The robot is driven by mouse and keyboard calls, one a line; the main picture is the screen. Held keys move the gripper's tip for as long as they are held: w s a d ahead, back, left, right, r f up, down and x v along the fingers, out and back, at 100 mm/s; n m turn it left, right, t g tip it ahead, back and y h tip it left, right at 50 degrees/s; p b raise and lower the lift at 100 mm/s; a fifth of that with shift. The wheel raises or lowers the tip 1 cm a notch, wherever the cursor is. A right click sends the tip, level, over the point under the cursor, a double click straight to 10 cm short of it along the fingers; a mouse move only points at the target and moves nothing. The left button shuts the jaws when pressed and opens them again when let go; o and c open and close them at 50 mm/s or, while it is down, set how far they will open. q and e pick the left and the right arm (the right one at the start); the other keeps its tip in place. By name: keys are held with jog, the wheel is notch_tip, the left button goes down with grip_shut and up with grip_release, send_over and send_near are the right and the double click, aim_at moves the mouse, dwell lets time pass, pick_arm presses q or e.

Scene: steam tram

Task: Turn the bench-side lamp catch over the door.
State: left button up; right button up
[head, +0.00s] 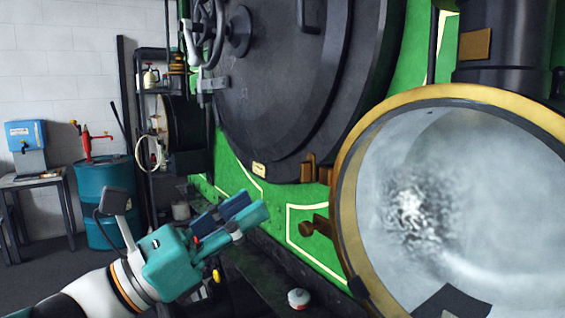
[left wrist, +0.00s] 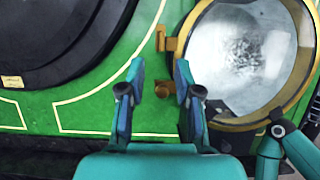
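The big round lamp (head: 470,190) has a brass rim (head: 352,150) and a glass front on the right. A brass block (head: 318,172) and a brass knob (head: 308,228) stand out at its left side. In the left wrist view the brass block (left wrist: 166,42) is beyond my fingertips, and a round brass knob (left wrist: 197,91) is partly hidden by my right-hand finger. My left gripper (head: 245,205) is open and empty, left of the lamp; its fingers (left wrist: 160,70) show apart. A teal part (left wrist: 285,142), apparently of my right gripper, is below the lamp; its opening is unclear.
The green boiler front with its black round door (head: 290,80) and handwheel (head: 228,30) fills the middle. A small white-topped pot (head: 299,298) sits low in front. A bench (head: 40,180) and blue drum (head: 105,190) stand far left.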

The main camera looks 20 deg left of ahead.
aim_at(300, 172)
pick_arm(q)
jog(key=p+x, duration=0.2)
jog(key=x, duration=0.6)
jog(key=shift+w+d, duration=0.25)
jog(key=shift+w, duration=0.1)
